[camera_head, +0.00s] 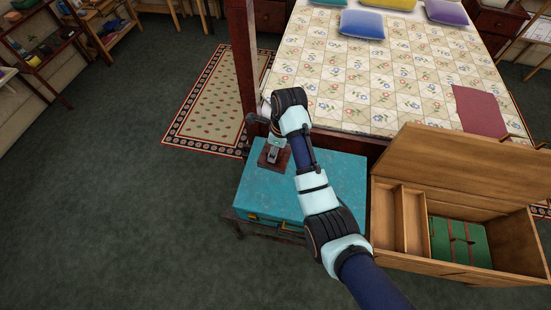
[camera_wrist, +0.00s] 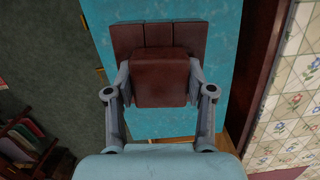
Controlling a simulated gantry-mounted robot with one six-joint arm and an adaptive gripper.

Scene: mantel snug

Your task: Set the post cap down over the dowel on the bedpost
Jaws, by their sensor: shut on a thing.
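The post cap (camera_wrist: 160,82) is a dark red-brown block, held between the two fingers of my gripper (camera_wrist: 160,90) in the wrist view. A dark brown piece with several segments (camera_wrist: 158,35) shows just beyond the cap; I cannot tell whether it touches it. In the head view my gripper (camera_head: 273,150) is low over the teal case, at a brown block or plate (camera_head: 264,160), partly hidden by the gripper. The bedpost (camera_head: 243,55) rises dark brown behind and left of my gripper. Its top is out of frame, and I cannot see the dowel.
The teal case (camera_head: 258,200) lies on a dark bench at the bed's foot. The bed (camera_head: 370,85) is behind. An open wooden chest (camera_head: 440,190) with a green item stands at the right. A patterned rug (camera_head: 205,100) and clear carpet lie left.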

